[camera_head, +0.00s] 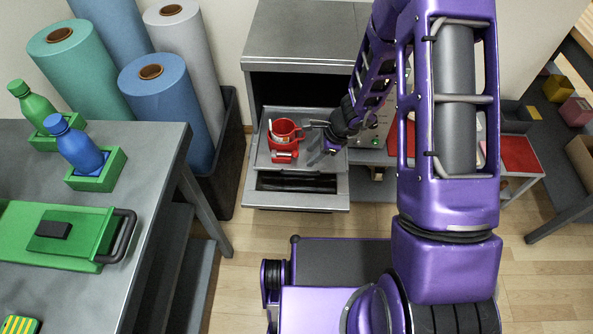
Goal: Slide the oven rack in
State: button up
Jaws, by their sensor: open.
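The oven (307,35) is a grey metal cabinet against the wall with a dark open front. Its rack (262,148) is a flat grey tray that sticks out of the opening towards me. A red mug (286,131) stands on the rack in a small red holder (285,156). My gripper (313,142) is over the right part of the rack, just right of the mug. Its fingers are apart with nothing seen between them. I cannot tell whether a finger touches the rack or the mug.
A grey drawer or ledge (297,200) juts out below the rack. At left a metal table (158,150) holds bottles in green holders and a green case (60,235). Rolls stand in a dark bin (232,150) left of the oven. Red-topped shelving (520,155) is at right. Some wooden floor is clear in front.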

aim_at(293, 173)
jog(key=b+x, duration=0.2)
jog(key=x, duration=1.1)
jog(key=shift+a+f+b, duration=0.15)
jog(key=shift+f+b, duration=0.05)
jog(key=shift+b, duration=0.2)
jog(key=shift+c, duration=0.3)
grip_shut()
dwell(0.4)
